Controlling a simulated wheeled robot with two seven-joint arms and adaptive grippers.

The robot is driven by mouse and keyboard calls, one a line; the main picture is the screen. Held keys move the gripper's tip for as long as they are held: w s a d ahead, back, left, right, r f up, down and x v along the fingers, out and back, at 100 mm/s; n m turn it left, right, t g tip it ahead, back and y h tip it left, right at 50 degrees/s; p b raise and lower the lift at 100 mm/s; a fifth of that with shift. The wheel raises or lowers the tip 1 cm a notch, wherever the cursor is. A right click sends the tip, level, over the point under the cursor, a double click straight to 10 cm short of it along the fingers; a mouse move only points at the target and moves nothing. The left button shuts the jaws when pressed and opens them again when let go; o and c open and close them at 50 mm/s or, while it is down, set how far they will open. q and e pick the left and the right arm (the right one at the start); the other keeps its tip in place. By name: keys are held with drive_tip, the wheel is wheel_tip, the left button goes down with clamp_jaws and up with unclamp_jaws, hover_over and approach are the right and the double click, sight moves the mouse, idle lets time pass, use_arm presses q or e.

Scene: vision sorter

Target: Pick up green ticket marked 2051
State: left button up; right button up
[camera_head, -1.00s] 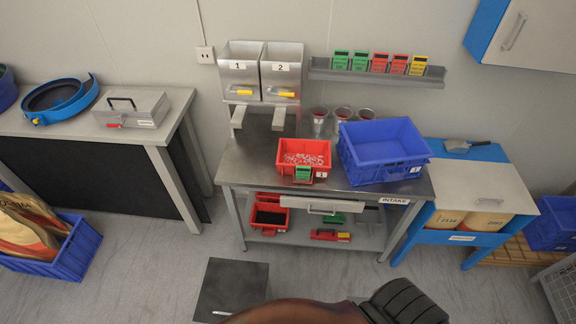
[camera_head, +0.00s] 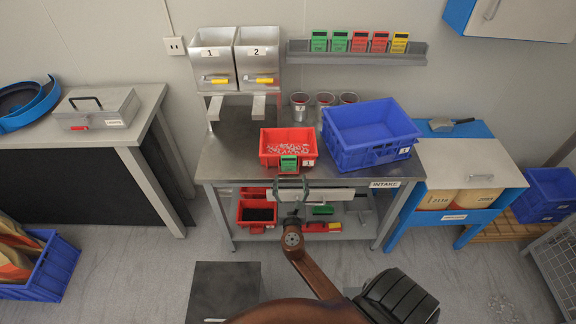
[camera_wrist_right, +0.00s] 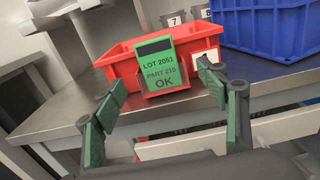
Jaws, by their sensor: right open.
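The green ticket (camera_wrist_right: 160,68) reads "LOT 2051, PART 210, OK" in the right wrist view. It stands against the front wall of a red bin (camera_wrist_right: 117,68). In the head view the ticket (camera_head: 289,162) is small on the front of the red bin (camera_head: 269,150), which holds pale pieces. My right gripper (camera_head: 290,187) is at the front edge of the table, just in front of the ticket. In the right wrist view its open fingers (camera_wrist_right: 160,88) are spread to either side of the ticket, with nothing between them touching it. My left gripper is out of view.
A blue crate (camera_head: 366,155) stands right of the red bin on the steel table (camera_head: 226,158). A wall rack (camera_head: 357,57) holds green, red and yellow tickets. Two numbered hoppers (camera_head: 233,58) stand behind at left. A drawer front or label bar (camera_head: 330,194) is below the table edge.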

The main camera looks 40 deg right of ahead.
sight(289, 162)
drive_tip(key=x, duration=0.3)
drive_tip(key=shift+w+d+r, duration=0.1)
drive_tip(key=shift+w+r, duration=0.15)
drive_tip(key=x, duration=0.3)
drive_tip(key=shift+w+f, duration=0.1)
drive_tip(key=shift+w, duration=0.15)
drive_tip(key=shift+w+d, duration=0.2)
drive_tip(key=shift+w, duration=0.05)
drive_tip(key=c, duration=1)
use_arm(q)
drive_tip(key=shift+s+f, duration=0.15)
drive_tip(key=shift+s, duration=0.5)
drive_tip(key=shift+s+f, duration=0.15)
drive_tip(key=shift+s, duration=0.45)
use_arm(e)
drive_tip(key=shift+c, duration=0.2)
